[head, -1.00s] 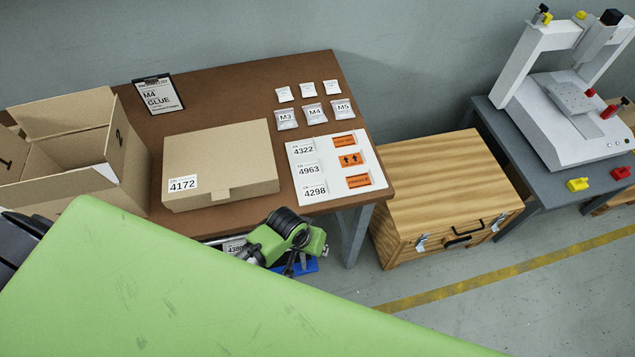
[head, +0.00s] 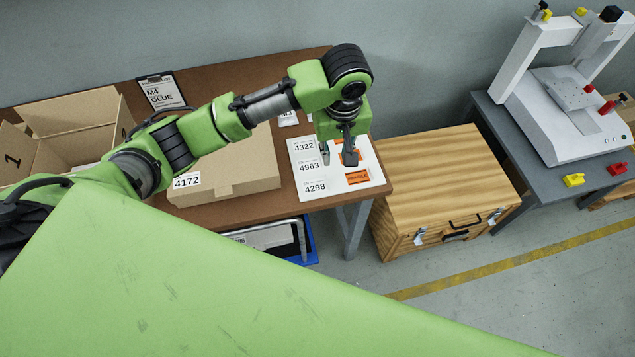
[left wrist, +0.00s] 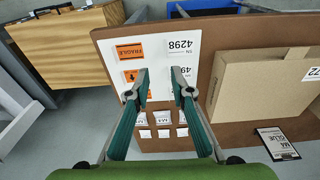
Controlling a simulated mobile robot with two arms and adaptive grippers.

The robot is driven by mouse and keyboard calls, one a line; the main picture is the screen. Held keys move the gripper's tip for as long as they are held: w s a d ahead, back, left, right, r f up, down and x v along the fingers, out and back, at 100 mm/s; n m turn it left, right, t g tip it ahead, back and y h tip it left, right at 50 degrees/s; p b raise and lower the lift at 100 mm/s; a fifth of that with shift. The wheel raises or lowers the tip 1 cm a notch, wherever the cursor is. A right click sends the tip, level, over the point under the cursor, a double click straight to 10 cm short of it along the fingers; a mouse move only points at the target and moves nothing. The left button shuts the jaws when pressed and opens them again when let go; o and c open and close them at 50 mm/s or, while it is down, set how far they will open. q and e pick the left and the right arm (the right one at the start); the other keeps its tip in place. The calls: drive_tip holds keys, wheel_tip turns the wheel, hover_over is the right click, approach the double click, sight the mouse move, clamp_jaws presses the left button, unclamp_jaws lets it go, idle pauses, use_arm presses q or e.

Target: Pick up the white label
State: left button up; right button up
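The label sheet (head: 310,190) lies flat on the brown table near its right front edge. It carries white labels numbered 4322 (head: 304,146), 4963 (head: 309,167) and 4298 (head: 315,187), with orange labels to their right. My left gripper (head: 338,160) points down over the sheet, open and empty, and hides part of it. In the left wrist view the sheet (left wrist: 205,42) appears upside down, with the 4298 label (left wrist: 181,45) beyond the open fingertips (left wrist: 160,80). The 4963 label is partly covered by a finger there. My right gripper is not in view.
A closed cardboard box (head: 235,175) stands left of the sheet, and an open box (head: 75,130) is farther left. Small bags (left wrist: 163,117) lie behind the sheet, mostly hidden by my arm in the head view. A wooden crate (head: 445,185) stands right of the table.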

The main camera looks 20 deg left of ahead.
use_arm(q)
hover_over(327, 183)
drive_tip(key=d, duration=0.1)
drive_tip(key=f, duration=0.8)
drive_tip(key=shift+s+p, duration=0.3)
drive_tip(key=f, duration=0.3)
drive_tip(key=a+f+p, duration=0.1)
drive_tip(key=f, duration=0.1)
drive_tip(key=shift+w+f, duration=0.1)
drive_tip(key=shift+d, duration=0.1)
clamp_jaws()
